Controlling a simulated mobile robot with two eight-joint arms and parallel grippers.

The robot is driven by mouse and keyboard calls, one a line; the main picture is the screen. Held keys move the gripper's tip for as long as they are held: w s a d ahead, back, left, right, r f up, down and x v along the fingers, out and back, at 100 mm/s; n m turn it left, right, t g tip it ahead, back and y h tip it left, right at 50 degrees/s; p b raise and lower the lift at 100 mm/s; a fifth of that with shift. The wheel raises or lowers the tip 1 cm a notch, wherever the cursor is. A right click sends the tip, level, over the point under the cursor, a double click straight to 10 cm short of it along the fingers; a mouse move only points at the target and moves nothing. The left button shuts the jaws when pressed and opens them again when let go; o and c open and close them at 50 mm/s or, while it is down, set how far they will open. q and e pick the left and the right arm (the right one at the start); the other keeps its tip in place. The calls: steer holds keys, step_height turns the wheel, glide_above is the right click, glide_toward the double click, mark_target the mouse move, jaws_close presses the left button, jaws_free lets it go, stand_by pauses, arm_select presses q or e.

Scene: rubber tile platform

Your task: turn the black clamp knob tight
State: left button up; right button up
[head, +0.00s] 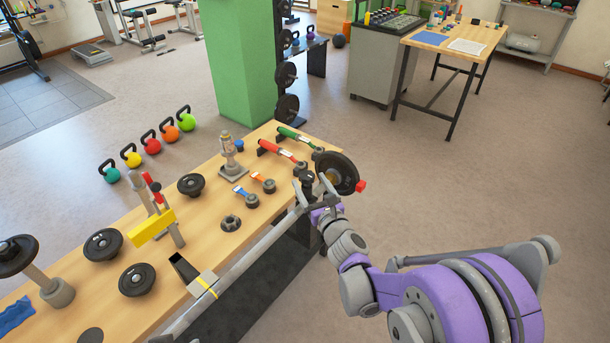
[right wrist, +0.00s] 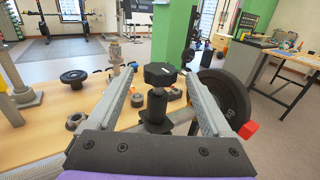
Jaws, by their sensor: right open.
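The black clamp knob (right wrist: 160,73) shows in the right wrist view, on top of a dark post beside the grey bar (right wrist: 178,117). In the head view the knob (head: 307,176) is small and partly hidden by my gripper. My right gripper (head: 313,184) is open, and in the right wrist view its two fingers (right wrist: 159,80) stand on either side of the knob. Gaps show between the knob and both fingers, so it is not gripped. My left gripper is not in view.
A black weight plate (head: 337,172) with a red end piece (head: 361,186) sits on the bar's end, right of the knob. The wooden bench (head: 205,243) holds weight plates, a yellow block (head: 151,228) and several tools. Open floor lies to the right.

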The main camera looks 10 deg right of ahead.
mark_target(300, 175)
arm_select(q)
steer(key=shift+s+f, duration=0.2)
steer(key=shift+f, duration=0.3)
arm_select(e)
steer(key=shift+s+d, duration=0.15)
steer(key=shift+s, duration=1.05)
steer(key=shift+s+d, duration=0.15)
steer(key=shift+s, duration=1)
steer(key=w+n+y+b, duration=0.2)
steer(key=y, duration=0.1)
steer(key=w+d+n+y+b, duration=0.1)
steer(key=w, duration=0.1)
steer(key=shift+d+r+y, duration=0.1)
steer(key=shift+r+y, duration=0.15)
steer(key=shift+y, duration=0.15)
steer(key=w+a+n+g+y+b, duration=0.1)
steer(key=w+n+g+y, duration=0.1)
steer(key=w+a+n+g+y+b, duration=0.1)
steer(key=w+a+n+g+y, duration=0.1)
steer(key=y, duration=0.1)
steer(key=w+a+n+g+y+b, duration=0.1)
steer(key=w+n+g+y, duration=0.1)
steer(key=shift+a+f+g, duration=0.3)
steer(key=shift+a, duration=0.05)
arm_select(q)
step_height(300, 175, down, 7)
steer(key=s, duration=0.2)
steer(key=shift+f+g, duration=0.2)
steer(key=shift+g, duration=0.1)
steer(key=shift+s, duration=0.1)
